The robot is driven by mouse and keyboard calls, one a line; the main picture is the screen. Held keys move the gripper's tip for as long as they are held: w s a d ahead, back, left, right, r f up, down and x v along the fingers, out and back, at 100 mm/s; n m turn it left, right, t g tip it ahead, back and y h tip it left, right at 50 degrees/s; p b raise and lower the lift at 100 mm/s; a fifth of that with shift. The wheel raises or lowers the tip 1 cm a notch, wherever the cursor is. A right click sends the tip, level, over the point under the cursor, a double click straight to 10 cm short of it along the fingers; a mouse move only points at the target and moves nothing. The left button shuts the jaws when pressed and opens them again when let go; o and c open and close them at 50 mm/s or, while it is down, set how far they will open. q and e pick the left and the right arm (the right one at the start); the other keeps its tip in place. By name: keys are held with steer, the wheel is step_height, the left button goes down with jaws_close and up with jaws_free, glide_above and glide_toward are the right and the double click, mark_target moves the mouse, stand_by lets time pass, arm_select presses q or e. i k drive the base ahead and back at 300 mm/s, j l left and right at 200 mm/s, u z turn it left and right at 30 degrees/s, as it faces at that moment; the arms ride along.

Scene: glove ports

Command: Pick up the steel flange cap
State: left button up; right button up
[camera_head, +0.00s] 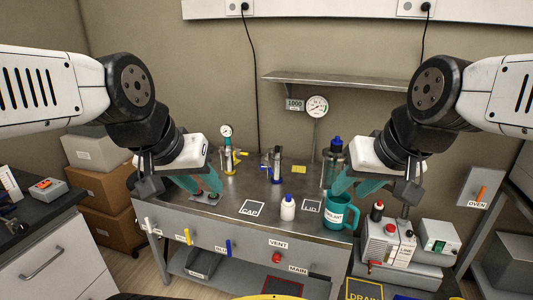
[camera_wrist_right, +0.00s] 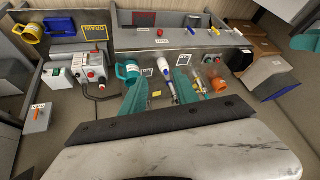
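I cannot make out a steel flange cap for certain in either view. A square marked CAP (camera_head: 250,208) lies bare on the grey workbench (camera_head: 240,190). My left gripper (camera_head: 197,184) is open over the bench's left end, near a small plate with knobs (camera_head: 206,198); nothing shows between its fingers. My right gripper (camera_head: 356,184) is open above the teal mug (camera_head: 338,212) at the bench's right end. Its two teal fingers stand apart and empty in the right wrist view (camera_wrist_right: 160,92). The grippers hide parts of the bench.
A white bottle with blue cap (camera_head: 288,208) stands mid-bench beside a square marked LID (camera_head: 310,206). A steel bottle (camera_head: 331,164), a clamp post (camera_head: 276,165) and a gauge fitting (camera_head: 228,158) stand behind. A white box unit (camera_head: 388,244) sits right.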

mark_target(276, 155)
steer(key=i+u, duration=0.25)
steer(key=i, duration=0.9)
